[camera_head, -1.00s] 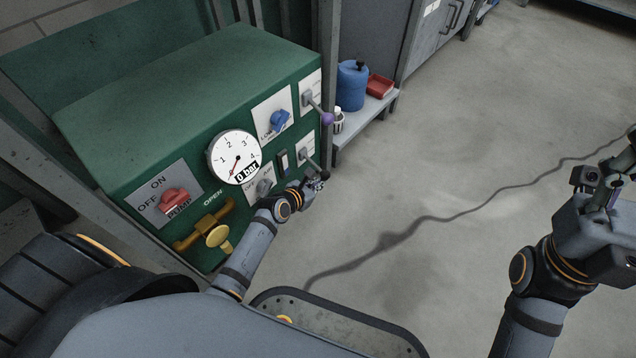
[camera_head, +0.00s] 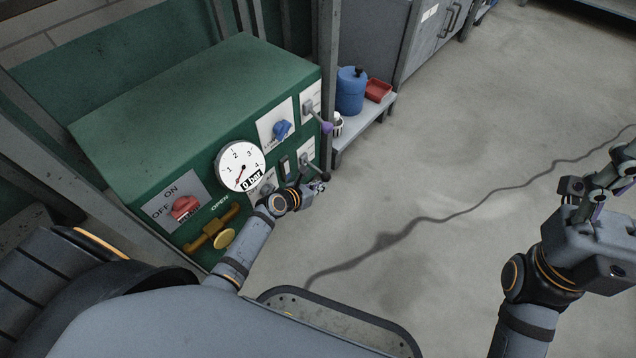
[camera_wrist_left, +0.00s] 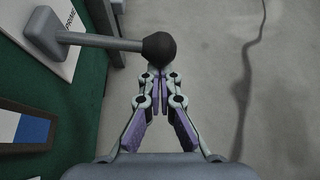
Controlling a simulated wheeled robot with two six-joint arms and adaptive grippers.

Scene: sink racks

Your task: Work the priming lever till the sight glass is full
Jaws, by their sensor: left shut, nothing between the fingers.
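The priming lever (camera_wrist_left: 100,42) sticks out from a white plate marked PRIME and ends in a black knob (camera_wrist_left: 159,48). In the head view the lever (camera_head: 311,166) is at the panel's lower right. My left gripper (camera_wrist_left: 158,76) is shut and empty, its fingertips right at the knob but not around it; whether they touch I cannot tell. It also shows in the head view (camera_head: 320,186). The sight glass (camera_head: 286,167) is a narrow dark-framed window left of the lever; the left wrist view shows blue and white in it (camera_wrist_left: 30,129). My right gripper (camera_head: 612,172) is off at the right, away from the panel.
The green panel also carries a gauge (camera_head: 240,166) reading 0 bar, a red pump switch (camera_head: 185,207), a yellow valve (camera_head: 223,238), a blue knob (camera_head: 281,129) and a purple-tipped lever (camera_head: 326,128). A shelf (camera_head: 362,124) holds a blue can. The floor at right is clear except a dark cable-like line.

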